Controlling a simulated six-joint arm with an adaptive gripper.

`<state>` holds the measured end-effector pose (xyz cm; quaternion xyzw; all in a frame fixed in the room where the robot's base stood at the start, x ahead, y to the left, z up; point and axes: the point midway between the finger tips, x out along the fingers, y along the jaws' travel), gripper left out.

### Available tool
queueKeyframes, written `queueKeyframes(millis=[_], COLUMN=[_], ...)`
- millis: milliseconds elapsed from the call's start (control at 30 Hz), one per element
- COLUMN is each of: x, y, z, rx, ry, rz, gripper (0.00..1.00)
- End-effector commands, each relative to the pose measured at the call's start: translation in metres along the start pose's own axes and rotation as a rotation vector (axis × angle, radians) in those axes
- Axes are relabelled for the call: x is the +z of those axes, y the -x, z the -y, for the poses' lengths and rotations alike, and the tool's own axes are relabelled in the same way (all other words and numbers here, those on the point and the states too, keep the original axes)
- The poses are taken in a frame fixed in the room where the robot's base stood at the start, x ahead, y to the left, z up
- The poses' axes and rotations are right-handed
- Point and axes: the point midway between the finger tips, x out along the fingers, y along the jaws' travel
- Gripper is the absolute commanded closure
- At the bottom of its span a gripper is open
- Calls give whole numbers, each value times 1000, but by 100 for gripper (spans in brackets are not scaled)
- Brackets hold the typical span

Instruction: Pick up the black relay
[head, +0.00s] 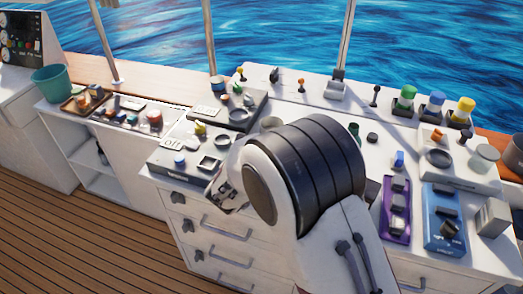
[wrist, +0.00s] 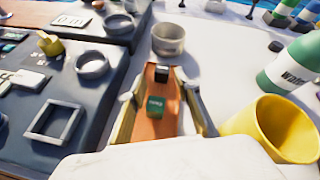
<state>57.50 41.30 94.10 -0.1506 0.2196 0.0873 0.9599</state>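In the wrist view, a small black block that looks like the black relay (wrist: 161,74) sits at the far end of a narrow orange-brown tray (wrist: 158,129). A green labelled box (wrist: 155,105) lies on the same tray, nearer to me. My gripper (wrist: 161,98) is open, with one finger on each side of the tray. The relay is beyond or near the fingertips, and I see no contact with it. In the head view, my own arm hides the tray and the relay; part of my gripper (head: 226,195) shows left of the arm.
In the wrist view, a grey round cup (wrist: 168,40) stands just beyond the tray. A yellow cup (wrist: 275,128) and a green-and-white bottle (wrist: 290,66) stand close on the right. A dark panel (wrist: 98,113) with raised rings and a square frame lies on the left.

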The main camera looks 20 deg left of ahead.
Motion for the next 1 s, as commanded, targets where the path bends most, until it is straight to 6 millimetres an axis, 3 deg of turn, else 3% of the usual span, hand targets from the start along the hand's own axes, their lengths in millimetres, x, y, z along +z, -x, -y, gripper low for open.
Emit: queueKeyframes(millis=[533,1000], x=[0,0], y=[-47,-51], z=[3,3], rx=[0,0], ry=[1,0], rz=[0,0], gripper=[68,68])
